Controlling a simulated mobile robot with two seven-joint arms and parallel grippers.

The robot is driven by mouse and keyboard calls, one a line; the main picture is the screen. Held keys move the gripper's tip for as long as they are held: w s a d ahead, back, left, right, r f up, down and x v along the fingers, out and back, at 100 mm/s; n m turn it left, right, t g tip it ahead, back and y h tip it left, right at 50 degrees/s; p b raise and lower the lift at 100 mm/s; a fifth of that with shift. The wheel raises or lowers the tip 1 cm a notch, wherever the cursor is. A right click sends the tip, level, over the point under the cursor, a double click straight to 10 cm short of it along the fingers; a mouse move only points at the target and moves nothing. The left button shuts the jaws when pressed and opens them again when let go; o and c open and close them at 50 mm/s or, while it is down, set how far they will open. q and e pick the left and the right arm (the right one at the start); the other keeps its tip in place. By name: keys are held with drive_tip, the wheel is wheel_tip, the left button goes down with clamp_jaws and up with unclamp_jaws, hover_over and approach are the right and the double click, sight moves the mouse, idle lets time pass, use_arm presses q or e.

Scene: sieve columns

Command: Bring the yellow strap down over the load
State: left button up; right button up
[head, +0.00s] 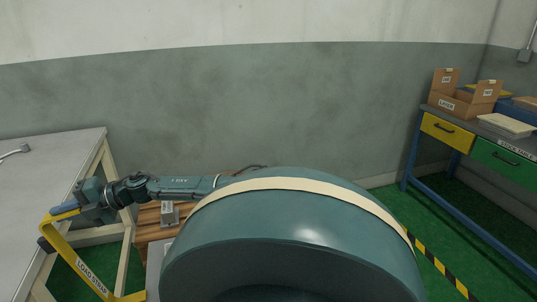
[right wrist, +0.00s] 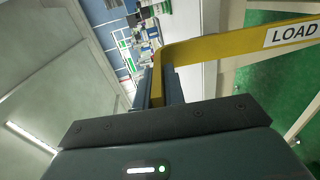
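The yellow strap (head: 85,270), a rigid-looking band lettered "LOAD STRAP", stands tilted at the lower left of the head view. My right gripper (head: 66,212) is at its upper bent end. In the right wrist view the strap (right wrist: 230,42) bends down to between the fingers of my right gripper (right wrist: 160,85), which look shut on it. The strap's lower end reaches the bottom edge of the head view. A wooden slatted piece (head: 150,222) with a small grey block (head: 169,214) on it lies right of the strap; which part is the load I cannot tell. My left gripper is out of view.
A grey-topped table (head: 60,165) stands close at the left. A bench (head: 450,108) with yellow and green drawers and a cardboard box (head: 450,105) stands at the right. My own large teal body part hides the lower middle. Green floor shows beyond, with yellow-black tape (head: 440,268).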

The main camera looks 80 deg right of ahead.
drive_tip(key=shift+r, duration=0.3)
clamp_jaws()
